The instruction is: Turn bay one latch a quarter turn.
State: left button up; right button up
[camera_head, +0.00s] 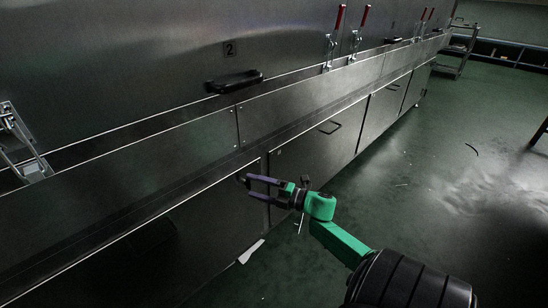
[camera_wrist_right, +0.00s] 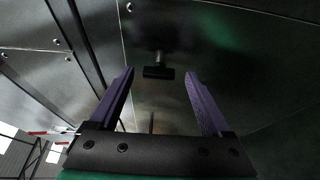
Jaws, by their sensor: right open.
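A dark T-shaped latch (camera_wrist_right: 158,72) sticks out on a short metal stem from a steel panel in the right wrist view. Its bar lies level, crosswise between my fingers. My right gripper (camera_head: 249,187) is open and empty, in front of the dryer's lower panels in the head view. In the right wrist view its two purple fingers (camera_wrist_right: 160,80) stand on either side of the latch, with a gap on both sides. In the head view the latch cannot be made out clearly near the fingertips. No bay number shows beside the latch. My left gripper is not in view.
The long steel dryer (camera_head: 190,145) fills the left. A dark handle (camera_head: 234,81) sits below the number 2, and red-tipped levers (camera_head: 357,30) stand farther along. A metal bracket (camera_head: 22,145) is at the left edge. Green floor (camera_head: 440,180) is mostly open at right.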

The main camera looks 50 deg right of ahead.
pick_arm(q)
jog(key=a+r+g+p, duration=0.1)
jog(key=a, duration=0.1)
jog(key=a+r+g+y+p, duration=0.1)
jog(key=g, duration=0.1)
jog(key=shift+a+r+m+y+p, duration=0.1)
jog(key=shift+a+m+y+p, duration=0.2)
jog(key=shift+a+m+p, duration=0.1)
pick_arm(e)
jog(key=v, duration=1.3)
jog(key=shift+s, duration=0.2)
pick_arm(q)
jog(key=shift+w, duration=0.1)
pick_arm(e)
jog(key=shift+d, duration=0.1)
